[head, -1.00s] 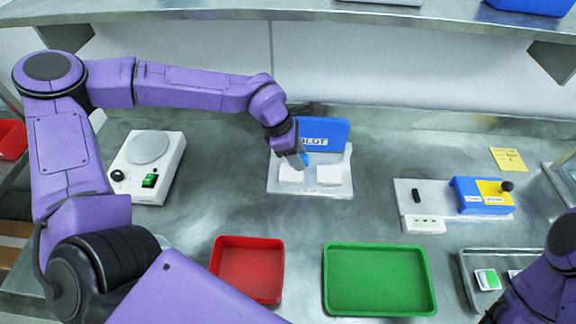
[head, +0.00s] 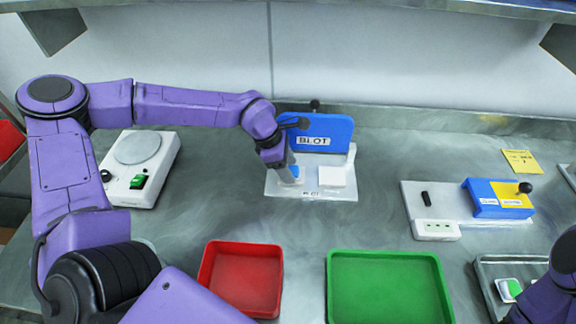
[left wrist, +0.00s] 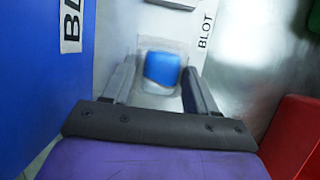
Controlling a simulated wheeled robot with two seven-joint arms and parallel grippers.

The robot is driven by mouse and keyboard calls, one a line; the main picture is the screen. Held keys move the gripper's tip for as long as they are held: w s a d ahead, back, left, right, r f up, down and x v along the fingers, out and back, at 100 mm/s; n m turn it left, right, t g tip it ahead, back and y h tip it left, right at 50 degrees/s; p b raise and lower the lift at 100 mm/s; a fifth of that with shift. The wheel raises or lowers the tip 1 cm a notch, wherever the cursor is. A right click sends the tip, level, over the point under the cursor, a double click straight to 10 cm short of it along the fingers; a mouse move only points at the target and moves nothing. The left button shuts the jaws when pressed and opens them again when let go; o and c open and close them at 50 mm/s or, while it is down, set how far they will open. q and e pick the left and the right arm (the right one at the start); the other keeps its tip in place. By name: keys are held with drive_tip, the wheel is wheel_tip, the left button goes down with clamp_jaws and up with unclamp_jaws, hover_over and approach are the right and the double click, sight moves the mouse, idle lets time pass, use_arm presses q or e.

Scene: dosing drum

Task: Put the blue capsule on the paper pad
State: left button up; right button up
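The blue capsule (left wrist: 162,70), with a pale lower part, lies on the left white paper pad (left wrist: 172,46) of the blot station, seen in the left wrist view. In the head view the capsule (head: 293,173) is a small blue patch, partly hidden by my left gripper (head: 287,174). In the left wrist view the fingers of my left gripper (left wrist: 158,88) stand apart on either side of the capsule, with a gap visible at least on the left. A second white pad (head: 332,176) to the right is bare. My right gripper is not visible; only my right arm shows at lower right.
The station's blue BLOT plate (head: 322,131) stands upright right behind the pads. A white scale (head: 140,168) is at left. A red tray (head: 206,275) and a green tray (head: 388,258) are in front. A blue-yellow lever device (head: 497,198) is at right.

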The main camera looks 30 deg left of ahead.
use_arm(q)
drive_tip(key=shift+o, duration=0.2)
drive_tip(key=shift+r, duration=0.35)
drive_tip(key=v, duration=1.1)
drive_tip(key=shift+a+r, duration=0.2)
drive_tip(key=shift+r, duration=0.05)
